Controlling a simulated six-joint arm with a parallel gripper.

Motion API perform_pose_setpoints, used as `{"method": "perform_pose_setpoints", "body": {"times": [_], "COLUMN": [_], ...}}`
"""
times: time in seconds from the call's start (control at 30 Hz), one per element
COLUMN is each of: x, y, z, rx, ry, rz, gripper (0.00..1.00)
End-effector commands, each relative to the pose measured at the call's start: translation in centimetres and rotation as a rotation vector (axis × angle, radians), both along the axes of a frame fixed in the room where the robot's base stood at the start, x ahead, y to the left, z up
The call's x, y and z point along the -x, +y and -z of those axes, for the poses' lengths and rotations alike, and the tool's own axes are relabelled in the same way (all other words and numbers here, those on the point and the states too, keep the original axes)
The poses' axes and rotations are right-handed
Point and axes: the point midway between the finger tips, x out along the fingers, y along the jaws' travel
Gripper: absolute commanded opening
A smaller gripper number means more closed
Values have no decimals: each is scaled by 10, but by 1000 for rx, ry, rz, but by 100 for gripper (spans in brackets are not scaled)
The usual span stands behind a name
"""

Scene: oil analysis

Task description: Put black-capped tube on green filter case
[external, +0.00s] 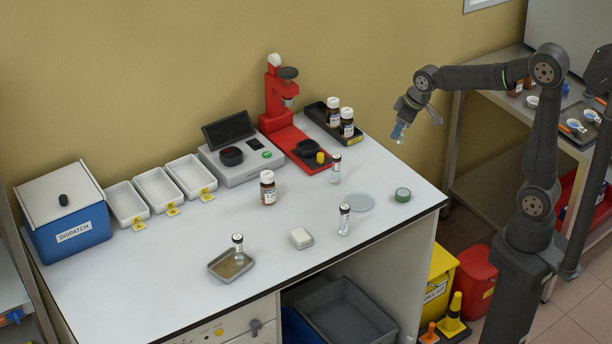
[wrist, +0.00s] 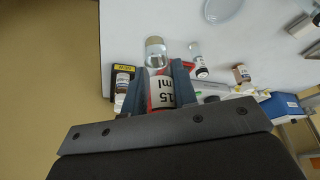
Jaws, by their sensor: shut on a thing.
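My gripper (external: 402,120) is raised above the back right of the bench, shut on a clear tube (external: 398,132). In the wrist view the tube (wrist: 158,75) sits between the jaws (wrist: 160,85), with a label reading "15 ml" and its clear end pointing away. Its cap is hidden, so I cannot tell the cap's colour. The green filter case (external: 403,195) is a small round case lying on the bench near its right edge, below and apart from my gripper. Its top is bare.
Black-capped vials stand by the pale round dish (external: 359,202), by the red stand (external: 300,140) and in the metal tray (external: 232,266). An amber bottle (external: 268,188) stands mid-bench; two more are in a black tray (external: 320,112). Bench around the green case is clear.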

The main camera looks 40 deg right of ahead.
Motion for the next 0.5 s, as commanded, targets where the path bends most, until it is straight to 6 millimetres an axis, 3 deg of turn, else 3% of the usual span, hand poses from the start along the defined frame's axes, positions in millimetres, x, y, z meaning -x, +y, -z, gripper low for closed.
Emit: {"method": "perform_pose_setpoints", "body": {"times": [0.03, 0.2, 0.5], "x": [12, 46, 77], "y": [-16, -52, -75], "z": [-1, 3, 11], "rx": [-1, -1, -1], "ry": [-2, -5, -9], "rz": [7, 7, 5], "gripper": [5, 5, 5]}}
